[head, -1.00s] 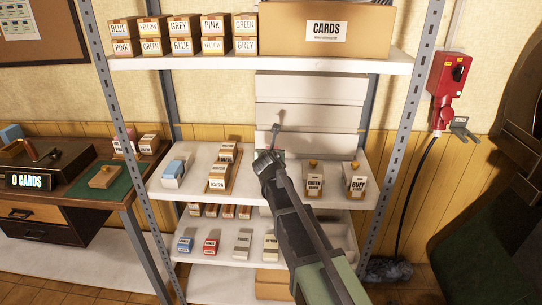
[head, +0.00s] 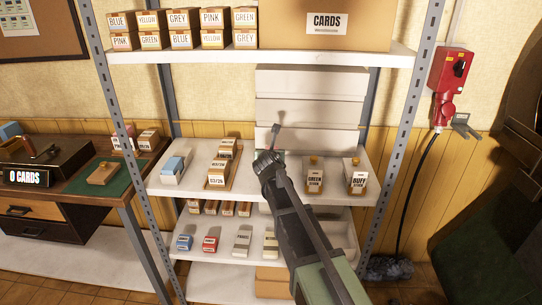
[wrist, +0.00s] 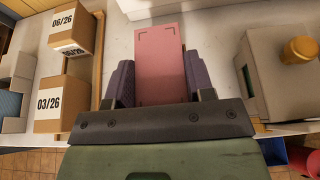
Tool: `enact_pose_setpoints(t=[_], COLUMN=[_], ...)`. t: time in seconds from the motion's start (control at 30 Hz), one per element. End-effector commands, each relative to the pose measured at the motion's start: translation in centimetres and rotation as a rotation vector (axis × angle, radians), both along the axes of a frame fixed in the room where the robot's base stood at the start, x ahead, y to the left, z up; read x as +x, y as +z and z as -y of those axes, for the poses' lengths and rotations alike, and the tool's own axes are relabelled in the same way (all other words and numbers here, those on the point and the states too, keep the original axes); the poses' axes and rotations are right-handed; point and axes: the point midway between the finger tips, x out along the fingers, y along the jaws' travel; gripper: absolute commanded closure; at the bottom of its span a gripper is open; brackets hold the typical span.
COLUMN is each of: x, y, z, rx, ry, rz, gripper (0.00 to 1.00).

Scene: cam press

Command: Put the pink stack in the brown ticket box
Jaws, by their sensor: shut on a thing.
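The pink stack (wrist: 160,45) is a flat pink block with dark corner marks, seen in the wrist view. My gripper (wrist: 158,78) is shut on it, with a dark finger on each side. It is over the middle shelf, between the dated cartons and the stock boxes. In the head view my arm hides the stack. Two brown cartons (wrist: 62,103) (wrist: 72,30) marked 03/26 and 06/26 stand left of the gripper; they also show in the head view (head: 217,176). I cannot tell which box is the brown ticket box.
A light blue-topped box (head: 172,170) is at the shelf's left. Small labelled boxes (head: 211,244) fill the shelf below. Labelled boxes (head: 180,32) and a CARDS carton (head: 360,25) stand above. A desk (head: 124,188) is left.

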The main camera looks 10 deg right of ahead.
Motion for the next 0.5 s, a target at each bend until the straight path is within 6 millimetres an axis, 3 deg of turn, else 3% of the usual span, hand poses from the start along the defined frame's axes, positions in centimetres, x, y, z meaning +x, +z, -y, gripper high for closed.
enact_pose_setpoints(t=[0.43, 0.47, 0.5], x=[0.0, 0.0, 0.0], y=[-1.0, -0.92, -0.87], z=[0.0, 0.0, 0.0], rx=[0.0, 0.0, 0.0], ry=[0.0, 0.0, 0.0], rz=[0.0, 0.0, 0.0], gripper=[0.84, 0.48, 0.42])
